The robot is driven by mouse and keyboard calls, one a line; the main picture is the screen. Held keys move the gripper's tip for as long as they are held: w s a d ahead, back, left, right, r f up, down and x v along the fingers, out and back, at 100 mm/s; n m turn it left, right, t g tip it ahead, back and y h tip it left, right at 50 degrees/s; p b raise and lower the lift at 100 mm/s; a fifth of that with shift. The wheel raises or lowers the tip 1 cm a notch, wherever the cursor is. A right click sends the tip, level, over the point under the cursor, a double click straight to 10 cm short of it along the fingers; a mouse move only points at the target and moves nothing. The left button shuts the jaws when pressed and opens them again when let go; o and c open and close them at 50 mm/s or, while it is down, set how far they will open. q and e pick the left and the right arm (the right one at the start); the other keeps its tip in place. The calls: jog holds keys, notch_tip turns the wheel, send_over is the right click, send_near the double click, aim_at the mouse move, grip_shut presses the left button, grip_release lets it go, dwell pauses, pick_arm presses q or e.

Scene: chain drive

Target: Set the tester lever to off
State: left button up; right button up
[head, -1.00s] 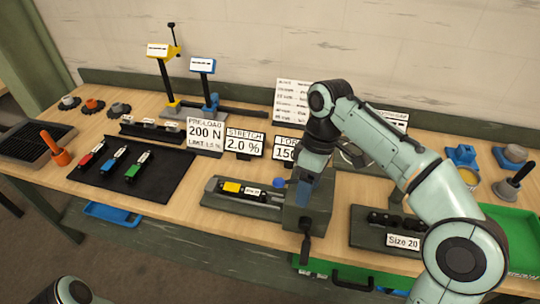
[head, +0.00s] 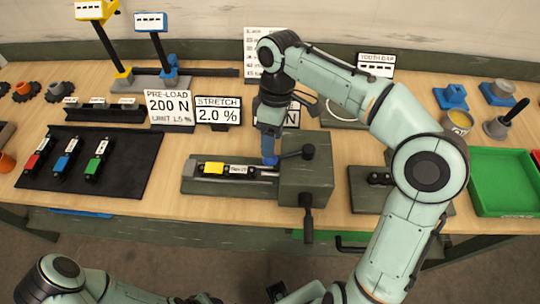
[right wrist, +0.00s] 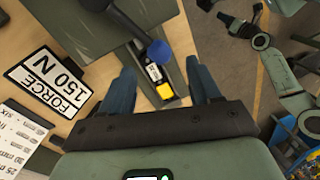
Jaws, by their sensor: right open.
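The tester (head: 318,172) is a grey-green block with a long bed to its left. Its lever (head: 290,155) lies along the block's top, pivot at right, with a blue ball knob at its left end (head: 270,160). My right gripper (head: 268,146) points down at the knob. In the right wrist view its blue fingers (right wrist: 160,72) stand apart, with the blue knob (right wrist: 159,53) in line with the gap between them. I cannot tell whether they reach around it. My left arm (head: 75,284) is low at the left; its gripper's state is unclear.
A chain piece with a yellow block (head: 214,168) lies in the tester's bed. A dark handle (head: 308,222) hangs at the block's front. Signs, including STRETCH 2.0 % (head: 218,113), stand behind. A green tray (head: 503,180) is at right and a black mat (head: 130,165) at left.

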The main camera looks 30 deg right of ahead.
aim_at(289, 155)
jog(key=f, duration=0.4)
jog(key=f+b, duration=0.1)
jog(key=shift+s+a+f, duration=0.3)
jog(key=shift+a+f, duration=0.1)
grip_shut()
